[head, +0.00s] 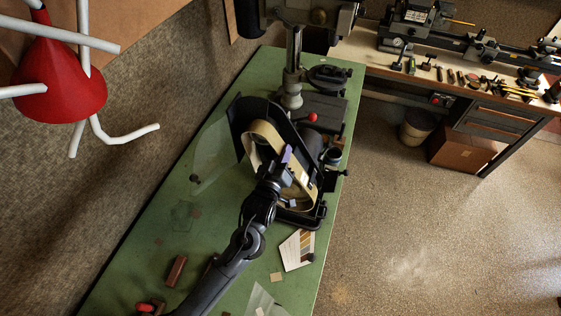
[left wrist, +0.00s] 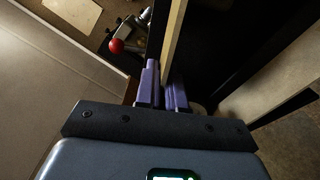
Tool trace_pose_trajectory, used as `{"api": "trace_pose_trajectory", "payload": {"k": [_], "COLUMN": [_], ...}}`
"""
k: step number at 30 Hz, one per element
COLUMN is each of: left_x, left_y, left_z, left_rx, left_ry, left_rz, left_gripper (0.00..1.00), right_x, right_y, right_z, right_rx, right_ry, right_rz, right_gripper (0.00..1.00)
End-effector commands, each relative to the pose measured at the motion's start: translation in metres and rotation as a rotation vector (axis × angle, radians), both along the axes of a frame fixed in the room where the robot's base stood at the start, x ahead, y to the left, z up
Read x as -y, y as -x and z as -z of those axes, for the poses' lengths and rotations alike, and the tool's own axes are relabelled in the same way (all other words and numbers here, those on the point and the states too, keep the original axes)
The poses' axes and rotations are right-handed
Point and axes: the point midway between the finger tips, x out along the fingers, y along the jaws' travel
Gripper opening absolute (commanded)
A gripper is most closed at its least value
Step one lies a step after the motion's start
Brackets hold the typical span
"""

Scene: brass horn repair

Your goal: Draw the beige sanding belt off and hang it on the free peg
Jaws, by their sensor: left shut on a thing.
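The beige sanding belt (head: 264,133) is a wide loop on the black belt sander (head: 309,140) on the green bench. In the left wrist view the belt (left wrist: 175,38) shows edge-on as a pale strip running between the purple fingers. My left gripper (head: 287,156) reaches over the sander and is shut on the belt's edge; its fingers also show in the left wrist view (left wrist: 164,88). A red cone (head: 58,82) with several white pegs (head: 125,134) is at the upper left. The visible pegs carry nothing. My right gripper is not in view.
The green bench (head: 210,235) holds a clear sheet (head: 215,150), a sample card (head: 297,250) and a brown block (head: 176,271). A drill-press-like machine (head: 292,80) stands behind the sander. A lathe bench is at the upper right. Open floor lies to the right.

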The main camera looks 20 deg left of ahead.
Motion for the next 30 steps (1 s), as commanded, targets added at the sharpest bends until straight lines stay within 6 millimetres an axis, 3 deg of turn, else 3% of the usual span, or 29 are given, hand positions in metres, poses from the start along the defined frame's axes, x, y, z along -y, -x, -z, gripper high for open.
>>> {"api": "trace_pose_trajectory", "payload": {"k": [30], "left_x": [0.002], "left_y": [0.041], "left_z": [-0.001], "left_rx": [0.001], "left_ry": [0.000], "left_rz": [0.000], "left_gripper": [0.00], "right_x": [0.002], "right_y": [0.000], "right_z": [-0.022], "right_rx": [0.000], "right_ry": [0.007], "right_rz": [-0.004], "right_gripper": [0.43]}}
